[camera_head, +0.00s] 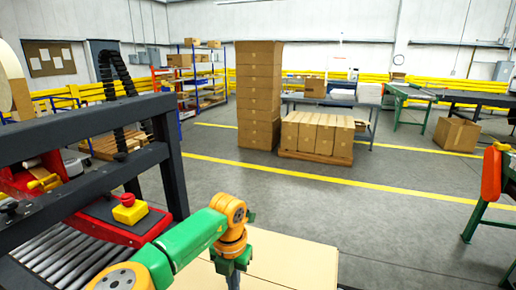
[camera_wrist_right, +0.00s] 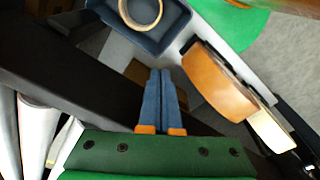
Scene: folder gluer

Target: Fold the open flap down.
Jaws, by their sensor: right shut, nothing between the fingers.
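A tan cardboard box (camera_head: 290,257) shows at the bottom middle of the head view, cut off by the lower edge. Its top panels look flat from here; I cannot tell which panel is the open flap. My left gripper (camera_head: 233,281) points down over the cardboard, its fingertips cut off by the picture's edge, so its opening is hidden. My right gripper (camera_wrist_right: 161,72) shows only in the right wrist view. Its two blue fingers are together, shut and empty. No flap is clearly visible between or at its fingertips.
A dark machine frame (camera_head: 88,183) with rollers (camera_head: 62,250) and a red-and-yellow stop button (camera_head: 129,207) stands at the left. A blue tray (camera_wrist_right: 172,40) holding a tape roll (camera_wrist_right: 139,12) lies near my right fingertips. Stacked boxes (camera_head: 259,97) stand farther back; open floor lies between.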

